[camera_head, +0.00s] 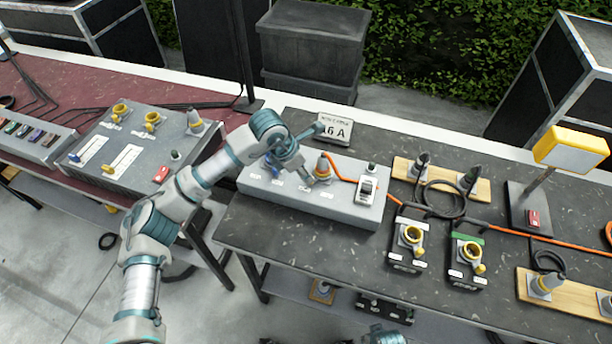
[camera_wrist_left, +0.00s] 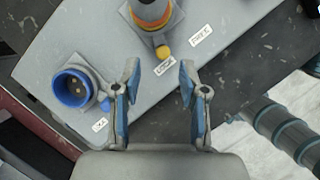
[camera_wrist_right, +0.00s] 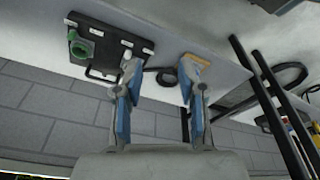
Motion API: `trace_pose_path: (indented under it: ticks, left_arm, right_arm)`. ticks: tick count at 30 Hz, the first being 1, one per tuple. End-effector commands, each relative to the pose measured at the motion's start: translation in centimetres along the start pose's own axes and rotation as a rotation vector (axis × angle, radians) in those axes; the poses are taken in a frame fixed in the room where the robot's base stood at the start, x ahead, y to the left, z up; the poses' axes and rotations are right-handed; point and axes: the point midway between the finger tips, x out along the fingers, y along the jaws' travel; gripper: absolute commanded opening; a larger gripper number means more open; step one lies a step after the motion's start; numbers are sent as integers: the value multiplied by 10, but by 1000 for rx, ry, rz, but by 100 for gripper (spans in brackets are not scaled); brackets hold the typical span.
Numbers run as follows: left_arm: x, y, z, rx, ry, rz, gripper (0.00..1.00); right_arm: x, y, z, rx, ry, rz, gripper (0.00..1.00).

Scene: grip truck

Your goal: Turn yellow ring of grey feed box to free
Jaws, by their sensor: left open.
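The grey feed box (camera_head: 340,207) lies on the dark table in the head view. In the left wrist view, the plug (camera_wrist_left: 152,10) is at the top, and the ring's yellow knob (camera_wrist_left: 163,53) is beside the label that seems to read LOCK (camera_wrist_left: 165,70). The label that seems to read FREE (camera_wrist_left: 201,36) is to its right. My left gripper (camera_head: 304,174) is over the box, next to the plug; its fingers (camera_wrist_left: 158,75) are apart and empty. My right gripper (camera_wrist_right: 155,77) is open and empty, away from the box.
A blue socket (camera_wrist_left: 75,88) is on the box, left of my left fingers. Black socket boxes (camera_head: 407,244) are further right. A larger grey panel (camera_head: 140,145) is at left.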

Motion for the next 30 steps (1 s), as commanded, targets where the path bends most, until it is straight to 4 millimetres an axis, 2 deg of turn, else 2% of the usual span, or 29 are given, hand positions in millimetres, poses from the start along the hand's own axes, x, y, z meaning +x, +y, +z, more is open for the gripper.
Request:
trace_pose_path:
  ticks: [1, 3, 7, 18, 23, 24, 30]
  left_arm:
    - [11, -1, 0, 0, 2, -4, 43]
    - [21, -1, 0, -1, -1, -3, 43]
    - [33, 1, -3, -1, -3, -4, 43]
    - [38, 3, -4, -1, -6, -3, 43]
    - [38, 1, -2, -1, -3, -1, 3]
    - [38, 1, -1, -1, -3, 0, 0]
    - [39, 2, 0, -1, -7, 0, 0]
  right_arm:
    - [-2, 0, -1, 0, 3, 0, 40]
    - [-4, 0, -2, 1, 4, 1, 40]
    - [-8, 2, -2, 3, 3, 3, 40]
    - [-13, 1, -4, -1, 10, 3, 40]
    - [-13, -1, -4, 0, 9, -2, 40]
    - [-13, -2, -4, 1, 9, -3, 40]
    - [-10, -1, 0, 1, 0, -2, 40]
